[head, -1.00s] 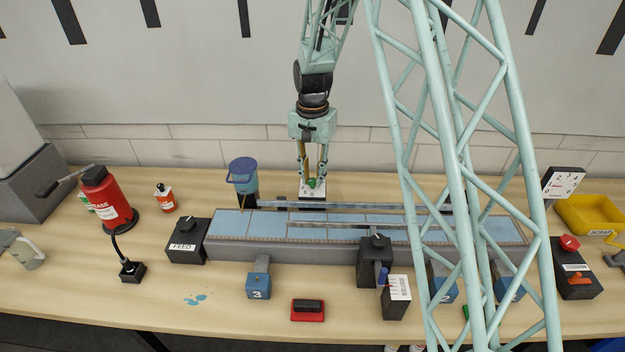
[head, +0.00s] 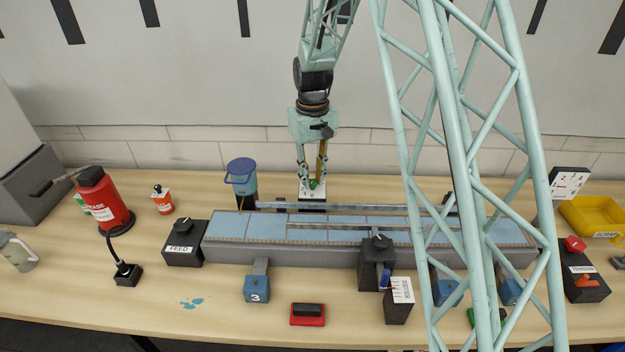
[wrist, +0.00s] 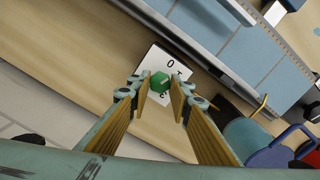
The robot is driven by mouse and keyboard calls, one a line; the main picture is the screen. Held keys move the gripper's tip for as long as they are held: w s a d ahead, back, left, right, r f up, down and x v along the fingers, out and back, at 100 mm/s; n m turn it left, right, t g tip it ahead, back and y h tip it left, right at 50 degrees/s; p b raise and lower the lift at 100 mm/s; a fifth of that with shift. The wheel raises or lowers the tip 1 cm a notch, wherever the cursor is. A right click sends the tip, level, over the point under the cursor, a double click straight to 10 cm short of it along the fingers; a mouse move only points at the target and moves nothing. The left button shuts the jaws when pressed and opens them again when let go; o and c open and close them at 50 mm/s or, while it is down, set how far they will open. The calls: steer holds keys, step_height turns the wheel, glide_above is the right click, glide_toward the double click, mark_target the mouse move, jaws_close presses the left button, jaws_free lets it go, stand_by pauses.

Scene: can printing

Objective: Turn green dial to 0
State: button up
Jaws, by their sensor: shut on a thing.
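The green dial (wrist: 160,82) sits on a white plate (wrist: 152,65) with black digits; a 0, a 1 and a 3 show in the wrist view. In the head view the dial (head: 312,184) is small, on a white-topped block (head: 312,199) behind the conveyor. My gripper (wrist: 160,90) points down at it, with one yellow-padded finger on each side, shut on the dial. In the head view my gripper (head: 312,180) stands over the block. The dial's pointer is too small to read for certain.
The conveyor (head: 235,249) with blue panels runs in front of the dial block. A blue bucket-like container (head: 242,178) stands close to its left. A red bottle (head: 103,203) and a FEED box (head: 184,243) are at the left. A yellow bin (head: 592,214) is at the right.

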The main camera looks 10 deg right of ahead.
mark_target(313, 181)
steer(key=shift+n+b, duration=0.3)
steer(key=shift+n, duration=1.4)
steer(key=o, duration=0.9)
steer(key=shift+r, duration=0.1)
steer(key=shift+r, duration=5.95)
